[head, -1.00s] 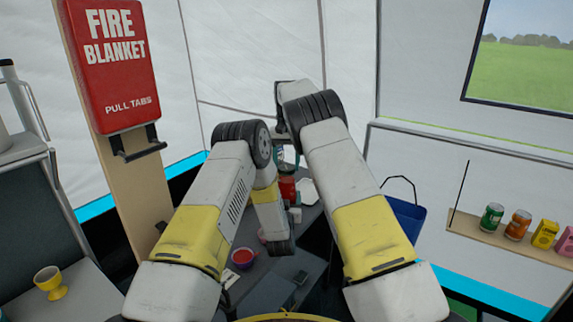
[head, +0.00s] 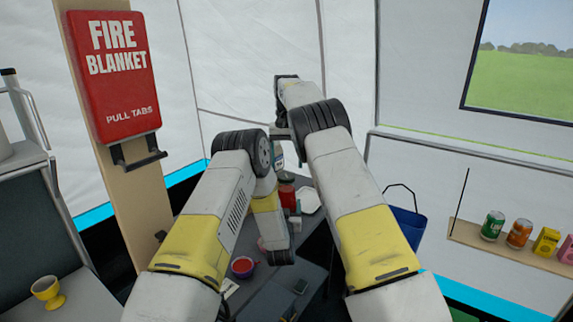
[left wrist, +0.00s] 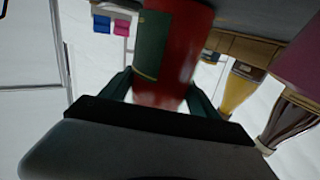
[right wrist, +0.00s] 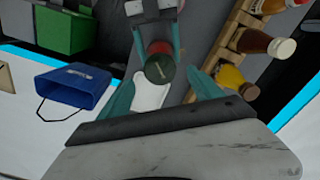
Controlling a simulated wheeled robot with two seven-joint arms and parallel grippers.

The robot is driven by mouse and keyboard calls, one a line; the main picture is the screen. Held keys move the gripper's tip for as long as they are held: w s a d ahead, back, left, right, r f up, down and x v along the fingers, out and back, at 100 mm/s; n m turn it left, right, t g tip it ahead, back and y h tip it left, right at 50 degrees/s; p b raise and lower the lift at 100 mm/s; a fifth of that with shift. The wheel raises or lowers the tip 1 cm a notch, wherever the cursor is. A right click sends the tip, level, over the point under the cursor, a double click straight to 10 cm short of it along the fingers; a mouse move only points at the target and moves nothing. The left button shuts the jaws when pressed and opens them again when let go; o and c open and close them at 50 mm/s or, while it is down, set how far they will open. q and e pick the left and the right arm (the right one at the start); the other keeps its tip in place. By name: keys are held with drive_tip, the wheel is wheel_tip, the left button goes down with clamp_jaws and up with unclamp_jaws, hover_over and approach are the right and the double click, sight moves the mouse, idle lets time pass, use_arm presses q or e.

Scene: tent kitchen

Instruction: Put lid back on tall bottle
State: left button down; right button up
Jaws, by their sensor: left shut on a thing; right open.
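The tall red bottle (left wrist: 178,45) with a dark green label is between my left gripper's fingers (left wrist: 160,88) in the left wrist view, and the gripper is shut on it. The bottle also shows in the head view (head: 288,193), under a dark top. In the right wrist view, a round dark green lid (right wrist: 160,69) lies at the bottle's end. I cannot tell whether it is seated or just rests there. My right gripper (right wrist: 161,82) is open, its fingers to either side of the lid, apparently not touching it.
A wooden rack (right wrist: 235,25) with several bottles is close to the right of my right gripper. A red bowl (head: 242,267) and a white plate-like thing (head: 309,201) are on the table.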

sight(286, 176)
drive_tip(key=shift+c, duration=0.4)
drive_tip(key=r+n, duration=0.1)
drive_tip(key=n, duration=0.1)
drive_tip(key=shift+a+r+n, duration=0.1)
drive_tip(key=shift+a+n, duration=0.05)
drive_tip(key=shift+n, duration=0.15)
wheel_tip(286, 176, up, 2)
drive_tip(key=n, duration=0.4)
drive_tip(key=shift+r, duration=0.1)
drive_tip(key=shift+f, duration=4)
